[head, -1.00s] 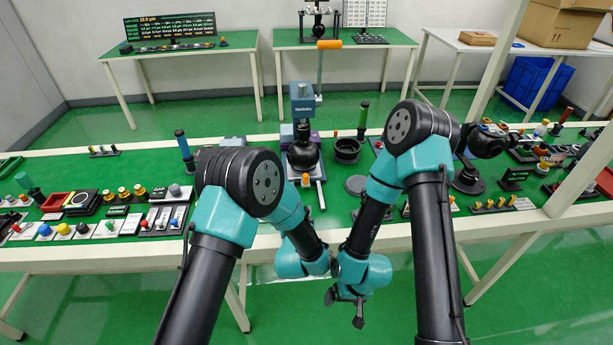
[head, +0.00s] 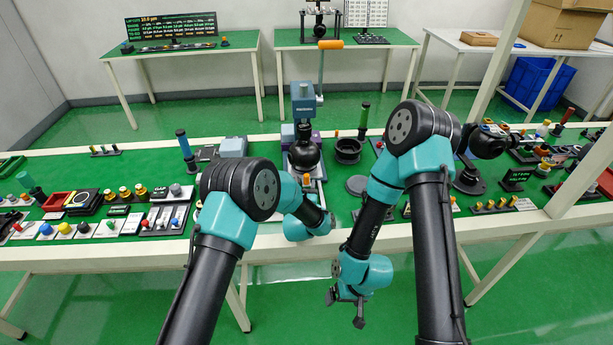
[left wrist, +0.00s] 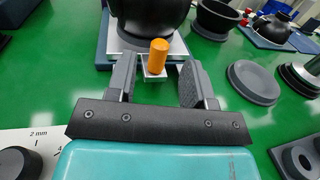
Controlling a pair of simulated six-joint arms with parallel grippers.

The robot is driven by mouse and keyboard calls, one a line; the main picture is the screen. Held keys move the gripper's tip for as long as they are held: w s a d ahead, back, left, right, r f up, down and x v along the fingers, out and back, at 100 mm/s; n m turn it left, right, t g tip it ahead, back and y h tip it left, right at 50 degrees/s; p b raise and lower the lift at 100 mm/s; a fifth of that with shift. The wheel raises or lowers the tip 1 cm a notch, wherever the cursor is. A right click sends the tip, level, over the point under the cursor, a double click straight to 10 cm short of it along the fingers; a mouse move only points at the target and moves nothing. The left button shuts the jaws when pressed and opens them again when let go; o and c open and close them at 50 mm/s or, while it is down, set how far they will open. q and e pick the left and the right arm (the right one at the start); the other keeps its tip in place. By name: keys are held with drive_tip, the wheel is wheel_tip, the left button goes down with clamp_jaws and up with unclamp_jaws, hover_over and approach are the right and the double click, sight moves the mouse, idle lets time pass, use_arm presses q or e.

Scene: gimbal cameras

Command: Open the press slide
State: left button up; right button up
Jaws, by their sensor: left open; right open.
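The press (head: 303,102) stands upright at the middle of the bench, with a large black round body (head: 303,156) at its foot. In the left wrist view, an orange knob (left wrist: 158,52) stands on a small silver bracket (left wrist: 154,72) at the front of the press slide, below the black body (left wrist: 148,14). My left gripper (left wrist: 156,75) is open, with one finger on each side of the knob; I cannot tell that either touches it. In the head view my left arm largely hides this gripper. My right gripper (head: 345,306) is open and empty, low in front of the bench.
A black ring-shaped cup (head: 348,150) and a flat grey disc (head: 357,185) are right of the press. A blue upright handle (head: 184,146) and a grey-blue block (head: 233,146) are left of it. Switches and buttons crowd the left bench.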

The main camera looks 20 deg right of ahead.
sight(306, 177)
use_arm(q)
drive_tip(key=shift+x, duration=2.7)
drive_tip(key=shift+c, duration=0.3)
clamp_jaws()
